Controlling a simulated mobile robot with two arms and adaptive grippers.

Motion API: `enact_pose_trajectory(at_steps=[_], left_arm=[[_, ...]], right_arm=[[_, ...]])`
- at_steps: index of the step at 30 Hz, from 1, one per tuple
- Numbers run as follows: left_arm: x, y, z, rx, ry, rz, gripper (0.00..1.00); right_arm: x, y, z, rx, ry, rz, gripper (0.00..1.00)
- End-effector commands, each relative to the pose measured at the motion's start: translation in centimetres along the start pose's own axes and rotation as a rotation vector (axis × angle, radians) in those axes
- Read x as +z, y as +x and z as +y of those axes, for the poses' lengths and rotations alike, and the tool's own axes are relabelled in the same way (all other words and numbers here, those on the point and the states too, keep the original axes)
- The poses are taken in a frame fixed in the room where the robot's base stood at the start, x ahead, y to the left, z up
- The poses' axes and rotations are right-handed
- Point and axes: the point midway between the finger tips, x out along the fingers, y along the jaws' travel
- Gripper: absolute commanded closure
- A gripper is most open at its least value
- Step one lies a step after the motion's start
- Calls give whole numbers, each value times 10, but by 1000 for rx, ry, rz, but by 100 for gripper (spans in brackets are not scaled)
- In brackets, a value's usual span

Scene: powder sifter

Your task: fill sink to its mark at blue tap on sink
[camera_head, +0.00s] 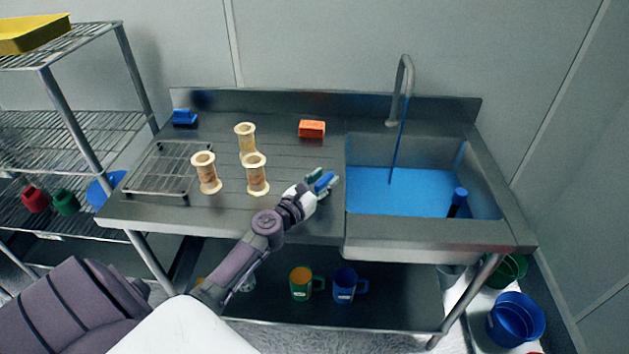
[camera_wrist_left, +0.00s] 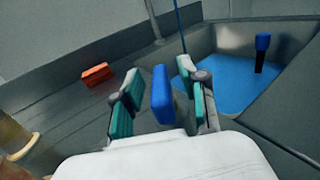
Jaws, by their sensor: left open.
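The steel sink (camera_head: 405,232) has a layer of blue water (camera_head: 420,195) in its basin. A grey curved spout (camera_head: 404,85) stands behind it, with a thin blue stream (camera_head: 398,140) falling into the water. I cannot make out a fill mark. A dark post with a blue top (camera_head: 459,194) stands in the basin at the right. My left gripper (camera_head: 322,182) is open at the sink's left edge. A blue upright piece (camera_wrist_left: 162,95), possibly the tap handle, stands between its fingers. I cannot tell whether they touch it. My right gripper is not in view.
On the counter are several tan hourglass-shaped holders (camera_head: 256,175), a wire rack (camera_head: 158,170), an orange block (camera_head: 312,129) and a blue block (camera_head: 184,117). Mugs (camera_head: 344,285) stand on the shelf below. A wire shelf unit (camera_head: 75,130) is at left.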

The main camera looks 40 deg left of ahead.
Motion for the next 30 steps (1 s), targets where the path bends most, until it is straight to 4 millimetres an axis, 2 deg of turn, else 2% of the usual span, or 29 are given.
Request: enact_pose_trajectory(at_steps=[5, 12, 16, 21, 30], left_arm=[[-2, -29, 0, -1, 0, 3, 57], [-2, -81, 0, 1, -3, 4, 57], [-1, -101, 0, 1, -3, 3, 57], [-1, -114, 0, 1, 0, 2, 57], [0, -116, 0, 0, 1, 1, 57]], right_arm=[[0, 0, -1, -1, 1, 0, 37], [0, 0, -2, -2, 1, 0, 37], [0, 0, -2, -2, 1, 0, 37], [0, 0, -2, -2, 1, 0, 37], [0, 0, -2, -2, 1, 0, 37]])
